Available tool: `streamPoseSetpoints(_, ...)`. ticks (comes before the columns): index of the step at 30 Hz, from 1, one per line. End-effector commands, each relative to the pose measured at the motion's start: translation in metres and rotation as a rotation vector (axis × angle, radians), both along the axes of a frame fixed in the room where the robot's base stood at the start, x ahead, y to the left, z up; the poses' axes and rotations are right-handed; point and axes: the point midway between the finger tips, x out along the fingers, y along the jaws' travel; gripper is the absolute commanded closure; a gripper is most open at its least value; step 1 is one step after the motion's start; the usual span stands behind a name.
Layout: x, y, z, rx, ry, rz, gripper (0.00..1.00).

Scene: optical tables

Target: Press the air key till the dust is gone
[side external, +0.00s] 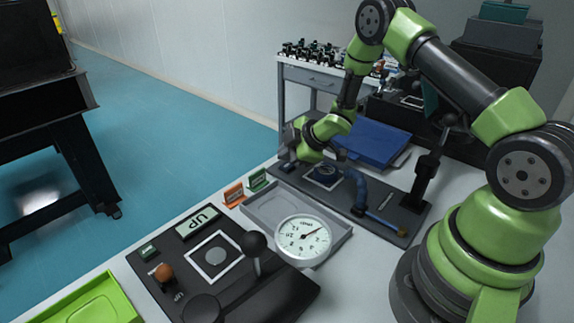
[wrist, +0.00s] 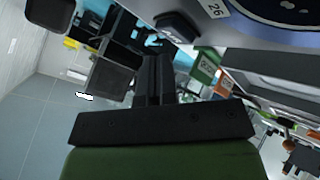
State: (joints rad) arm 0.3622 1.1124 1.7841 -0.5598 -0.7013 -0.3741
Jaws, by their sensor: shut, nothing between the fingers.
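The black air key (side external: 287,168) appears as a small block at the far left end of the dark board (side external: 392,203) in the side view. A similar black block (wrist: 178,27) shows at the top of the wrist view. My gripper (side external: 288,156) is shut and empty, fingers pointing down close to that block; I cannot tell whether they touch. Its closed fingers also show in the wrist view (wrist: 160,62). A round dark-blue part (side external: 326,171) sits on a white-outlined square beside it, partly hidden by my wrist. I cannot make out any dust.
A blue curved hose (side external: 359,187) and an orange-tipped rod (side external: 385,223) are on the board. Green (side external: 258,180) and orange (side external: 233,194) tags stand nearby. A grey tray (side external: 262,209), a dial gauge (side external: 303,241) and a second dark board (side external: 175,247) lie in front. A blue case (side external: 370,140) is behind.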

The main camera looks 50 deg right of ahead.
Motion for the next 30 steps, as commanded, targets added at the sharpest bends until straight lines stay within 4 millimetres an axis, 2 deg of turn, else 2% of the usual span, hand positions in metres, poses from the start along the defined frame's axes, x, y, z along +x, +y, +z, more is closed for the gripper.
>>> streamPoseSetpoints(5, -0.0001, 0.0001, -0.0064, 0.000, 0.001, 0.000, 1.00)
streamPoseSetpoints(30, 0.0000, 0.0002, -0.0120, 0.000, 0.000, 0.000, 1.00)
